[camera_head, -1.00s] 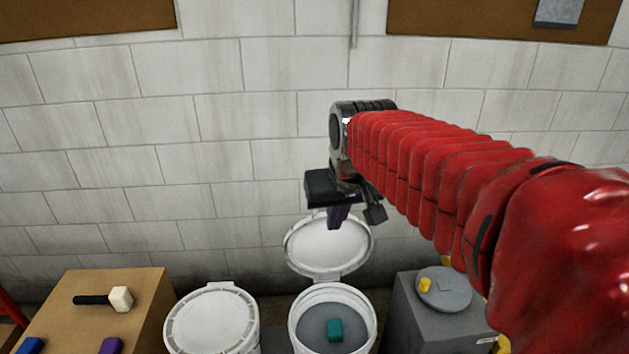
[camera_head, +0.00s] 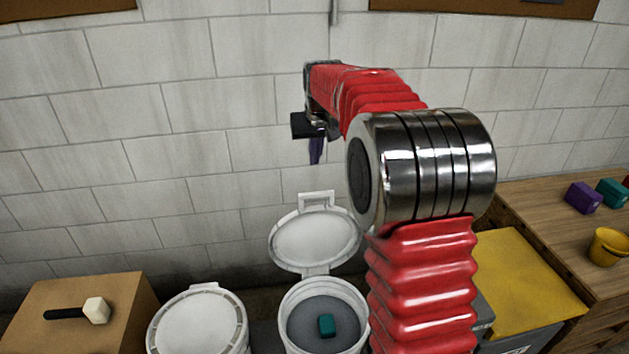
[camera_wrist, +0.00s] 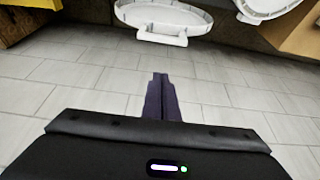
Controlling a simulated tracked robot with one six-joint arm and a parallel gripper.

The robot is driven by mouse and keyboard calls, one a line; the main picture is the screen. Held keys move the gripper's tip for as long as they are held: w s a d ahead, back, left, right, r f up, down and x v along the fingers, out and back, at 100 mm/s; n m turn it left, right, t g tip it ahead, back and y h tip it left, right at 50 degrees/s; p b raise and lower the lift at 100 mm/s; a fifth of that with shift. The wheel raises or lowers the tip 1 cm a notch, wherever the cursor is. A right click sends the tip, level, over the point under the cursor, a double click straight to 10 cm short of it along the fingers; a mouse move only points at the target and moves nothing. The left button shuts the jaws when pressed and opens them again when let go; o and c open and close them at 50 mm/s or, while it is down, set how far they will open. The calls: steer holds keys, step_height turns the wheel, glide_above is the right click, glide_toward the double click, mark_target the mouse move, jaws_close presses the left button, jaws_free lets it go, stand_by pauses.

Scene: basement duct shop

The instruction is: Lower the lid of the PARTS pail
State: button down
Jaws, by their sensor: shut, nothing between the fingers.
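A white pail (camera_head: 324,322) stands open at bottom centre of the head view, with a teal block (camera_head: 326,325) on its grey inside. Its white lid (camera_head: 316,240) is tilted up at the back, near upright, with a tab on its far edge. No label shows on this pail. My gripper (camera_head: 316,150) is in the air above and behind the raised lid, close to the wall, not touching the lid. In the wrist view my gripper's dark fingers (camera_wrist: 160,97) are together and empty, and a white raised lid (camera_wrist: 163,18) shows ahead of them.
A second white pail with its lid shut (camera_head: 199,322) stands to the left. A wooden box with a mallet (camera_head: 75,311) is further left. A yellow-topped bin (camera_head: 525,280) and a wooden bench (camera_head: 540,205) with blocks and a yellow bucket (camera_head: 608,246) are at right. The block wall is close behind.

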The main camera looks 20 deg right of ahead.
steer(key=shift+w+d+f, duration=0.1)
steer(key=shift+w+f, duration=0.05)
steer(key=shift+w, duration=0.2)
steer(key=shift+f, duration=0.1)
steer(key=shift+s+f, duration=0.2)
steer(key=shift+f, duration=4.4)
steer(key=shift+s, duration=0.2)
